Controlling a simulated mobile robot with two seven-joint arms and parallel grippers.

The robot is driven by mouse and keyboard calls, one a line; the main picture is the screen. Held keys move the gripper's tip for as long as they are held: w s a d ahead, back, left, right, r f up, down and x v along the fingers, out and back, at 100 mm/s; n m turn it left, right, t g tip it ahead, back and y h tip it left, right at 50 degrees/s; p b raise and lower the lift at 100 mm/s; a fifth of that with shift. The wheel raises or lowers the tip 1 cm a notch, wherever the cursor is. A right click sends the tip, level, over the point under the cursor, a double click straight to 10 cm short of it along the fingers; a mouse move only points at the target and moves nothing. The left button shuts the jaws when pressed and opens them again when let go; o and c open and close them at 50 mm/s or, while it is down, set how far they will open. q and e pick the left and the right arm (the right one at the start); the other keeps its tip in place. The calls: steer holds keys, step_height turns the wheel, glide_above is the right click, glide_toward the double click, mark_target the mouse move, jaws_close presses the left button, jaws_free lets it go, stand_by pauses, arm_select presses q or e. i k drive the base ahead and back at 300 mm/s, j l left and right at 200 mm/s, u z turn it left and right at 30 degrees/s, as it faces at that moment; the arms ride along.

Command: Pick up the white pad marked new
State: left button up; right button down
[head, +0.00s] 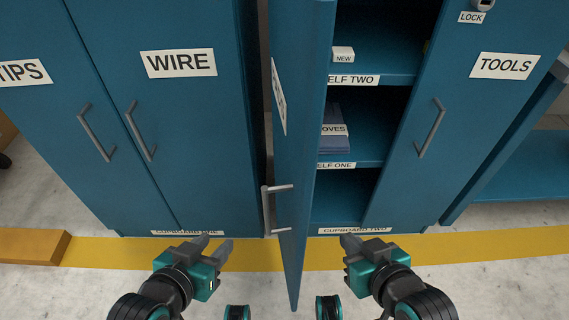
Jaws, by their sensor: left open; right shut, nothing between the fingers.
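The white pad marked NEW (343,54) sits on the shelf labelled as shelf two (375,78), inside the open cupboard two. My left gripper (213,243) is open and empty, low in front of the cupboards and left of the open door. My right gripper (348,241) is shut and empty, low in front of cupboard two and right of the open door. Both grippers are well apart from the pad. The open door (300,130) stands edge-on, just left of the pad, and hides the left part of the shelves.
The WIRE cupboard (180,110) is shut. A wooden block (32,246) lies on the floor at left.

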mark_target(339, 55)
steer(key=k, duration=0.25)
steer(key=k+u, duration=0.2)
steer(key=u, duration=0.15)
steer(key=k+j+u, duration=0.1)
steer(key=u, duration=0.25)
steer(key=k+l+u, duration=0.1)
steer(key=u, duration=1.2)
steer(key=k+l, duration=0.1)
steer(key=l, duration=0.25)
steer(key=k+l, duration=0.15)
steer(key=l, duration=0.15)
steer(key=k+l, duration=0.1)
steer(key=l, duration=0.25)
steer(key=k+l, duration=0.15)
steer(key=l, duration=0.2)
steer(key=k+l, duration=0.1)
steer(key=l, duration=0.25)
